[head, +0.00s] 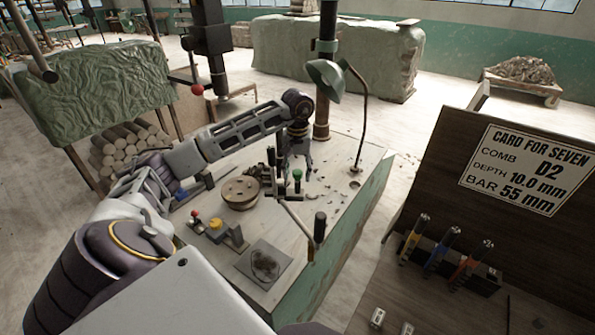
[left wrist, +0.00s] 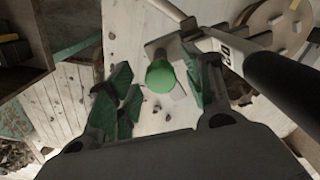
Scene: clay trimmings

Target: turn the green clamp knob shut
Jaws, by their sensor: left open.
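The green clamp knob (head: 297,174) stands upright on the fixture on the pale wooden bench top (head: 330,185). My left gripper (head: 297,162) points down just above the knob. In the left wrist view its open fingers (left wrist: 160,92) stand on either side of the knob, with gaps visible. Whether the fingertips reach down to the knob's level I cannot tell. A bar marked D2 with a black handle (left wrist: 280,85) lies beside the knob. My right gripper is out of view.
A round brown disc (head: 239,192) lies left of the fixture. A red knob (head: 195,214), a yellow knob (head: 215,223) and a dark square plate (head: 264,263) are nearer. A lamp (head: 328,78) stands behind. A card reading D2, 10.0 mm, 55 mm (head: 527,170) is at right, above coloured-handled tools (head: 440,248).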

